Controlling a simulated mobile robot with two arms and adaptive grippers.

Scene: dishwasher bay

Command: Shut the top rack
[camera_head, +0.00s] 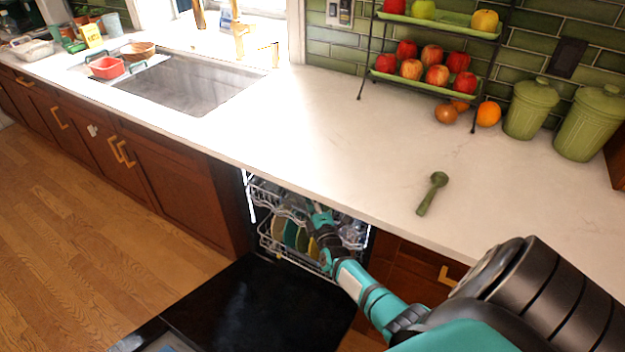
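The dishwasher stands open under the counter, with its black door (265,305) folded down. The top rack (262,190) is a pale wire rack just below the counter edge; how far out it sits is hard to tell. Below it, the lower rack (272,246) holds several plates in green, teal and yellow. My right arm reaches in from the right, and its gripper (318,212) is at the front of the racks, near the top rack's right part. Whether it touches the rack, and its finger opening, are too small to tell. My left gripper is out of view.
The sink (185,85) is to the left. A fruit stand (425,85) and green canisters (530,108) stand at the back right. The wooden floor at left is clear.

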